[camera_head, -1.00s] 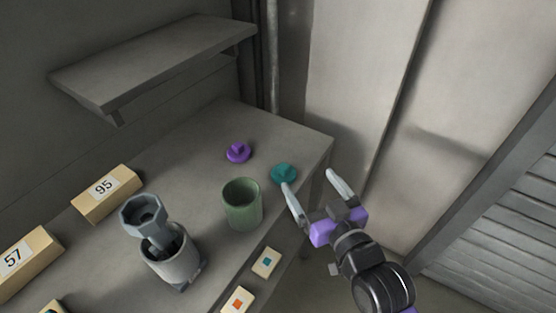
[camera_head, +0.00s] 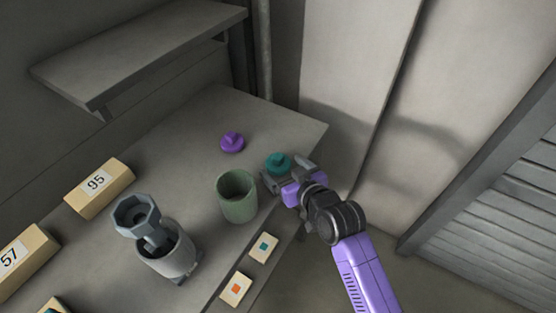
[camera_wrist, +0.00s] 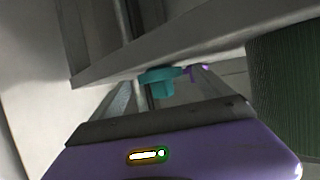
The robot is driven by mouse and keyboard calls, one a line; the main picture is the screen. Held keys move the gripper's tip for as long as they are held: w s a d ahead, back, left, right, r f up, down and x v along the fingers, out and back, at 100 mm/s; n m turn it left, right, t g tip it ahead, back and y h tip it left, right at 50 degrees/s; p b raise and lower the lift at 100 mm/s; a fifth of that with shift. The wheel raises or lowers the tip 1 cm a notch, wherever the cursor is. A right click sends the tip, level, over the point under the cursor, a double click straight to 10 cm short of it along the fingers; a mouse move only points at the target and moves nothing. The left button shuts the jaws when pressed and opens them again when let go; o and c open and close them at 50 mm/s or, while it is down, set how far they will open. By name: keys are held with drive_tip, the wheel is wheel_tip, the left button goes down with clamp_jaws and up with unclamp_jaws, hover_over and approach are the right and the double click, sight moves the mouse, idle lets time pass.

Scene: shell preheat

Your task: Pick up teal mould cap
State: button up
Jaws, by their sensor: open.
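The teal mould cap (camera_head: 277,163), a round disc with a small raised knob, rests on the table near its right corner in the head view. My gripper (camera_head: 286,172) is open at the table edge, right beside the cap, with its fingers pointing toward it. In the wrist view the teal cap (camera_wrist: 162,80) shows ahead, between the two spread fingers (camera_wrist: 164,84). The fingers look empty, and I cannot tell whether either one touches the cap.
A green cup (camera_head: 237,196) stands close to the left of my gripper. A purple cap (camera_head: 232,142) lies farther back. A grey holder (camera_head: 168,256) with an octagonal-headed tool (camera_head: 138,218) stands at front left. A shelf (camera_head: 140,55) overhangs the back.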

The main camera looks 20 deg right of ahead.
drive_tip(key=shift+x, duration=0.9)
drive_tip(key=shift+r, duration=0.1)
drive_tip(key=c, duration=1.5)
drive_tip(key=shift+o, duration=0.2)
